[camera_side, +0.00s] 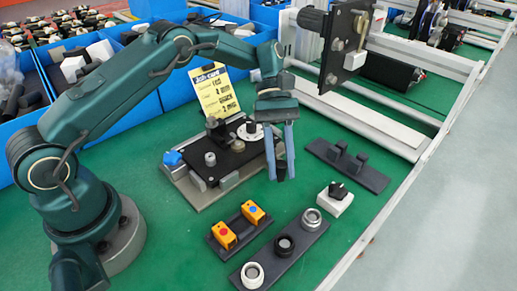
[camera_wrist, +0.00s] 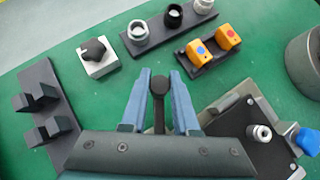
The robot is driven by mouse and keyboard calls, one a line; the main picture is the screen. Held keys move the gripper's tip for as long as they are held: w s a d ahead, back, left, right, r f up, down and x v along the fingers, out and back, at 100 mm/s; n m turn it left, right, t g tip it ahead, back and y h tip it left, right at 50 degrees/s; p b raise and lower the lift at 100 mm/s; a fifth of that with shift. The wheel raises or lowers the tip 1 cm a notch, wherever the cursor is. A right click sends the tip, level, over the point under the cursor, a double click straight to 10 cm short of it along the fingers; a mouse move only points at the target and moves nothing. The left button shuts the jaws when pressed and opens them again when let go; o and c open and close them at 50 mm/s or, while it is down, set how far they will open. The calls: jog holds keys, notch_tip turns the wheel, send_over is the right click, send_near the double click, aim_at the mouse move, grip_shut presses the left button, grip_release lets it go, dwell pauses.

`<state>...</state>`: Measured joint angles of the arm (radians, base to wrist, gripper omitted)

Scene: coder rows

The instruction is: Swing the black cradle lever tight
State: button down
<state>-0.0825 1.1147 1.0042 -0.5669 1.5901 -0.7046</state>
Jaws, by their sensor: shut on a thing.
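The black cradle lever (camera_wrist: 160,88) shows in the wrist view as a dark bar with a round end between the two blue-grey fingers of my gripper (camera_wrist: 161,80). In the side view the lever's dark end (camera_side: 281,172) shows between the fingertips of my gripper (camera_side: 281,177), which point down and are shut on it. The cradle fixture (camera_side: 228,160) has a black plate on a metal base, with a grey post, a white dial and a blue knob (camera_side: 172,158). The lever's root is hidden behind my gripper. I cannot tell how tight the lever is.
A dark bracket (camera_side: 346,165) lies right of my gripper. A white block with a black knob (camera_side: 336,197), a strip with several rings (camera_side: 284,244) and a holder with two orange parts (camera_side: 238,228) stand in front. Blue bins (camera_side: 100,97) and a yellow note (camera_side: 213,92) are behind.

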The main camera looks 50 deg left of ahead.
jog(key=c, duration=0.7)
grip_release()
jog(key=shift+s, duration=0.1)
jog(key=shift+o, duration=0.2)
